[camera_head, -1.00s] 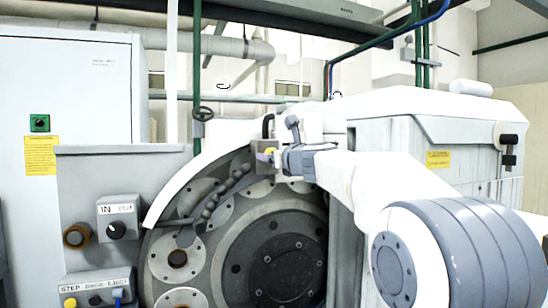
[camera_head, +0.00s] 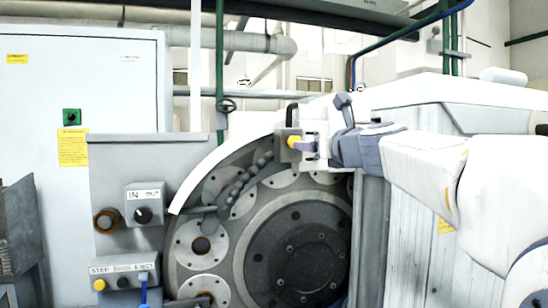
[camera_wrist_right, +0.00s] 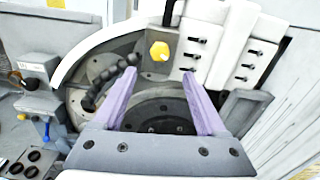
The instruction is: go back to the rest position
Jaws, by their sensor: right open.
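My right gripper (camera_head: 306,146) is in front of the top of the grinder in the head view, close to a yellow knob (camera_head: 294,142) on a grey block. In the right wrist view my right gripper (camera_wrist_right: 159,74) has its two purple fingers spread wide, with nothing between them. The yellow knob (camera_wrist_right: 160,50) shows just beyond the fingertips, apart from them in the picture. My right arm comes in from the right edge. My left gripper is not in view.
The grinder's round dark disk (camera_head: 300,262) fills the lower middle. An IN/OUT switch box (camera_head: 145,205) and a STEP BACK EJECT panel (camera_head: 124,270) are at its left. A white cabinet (camera_head: 120,85) stands behind at left. White machine housing lies right, behind my arm.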

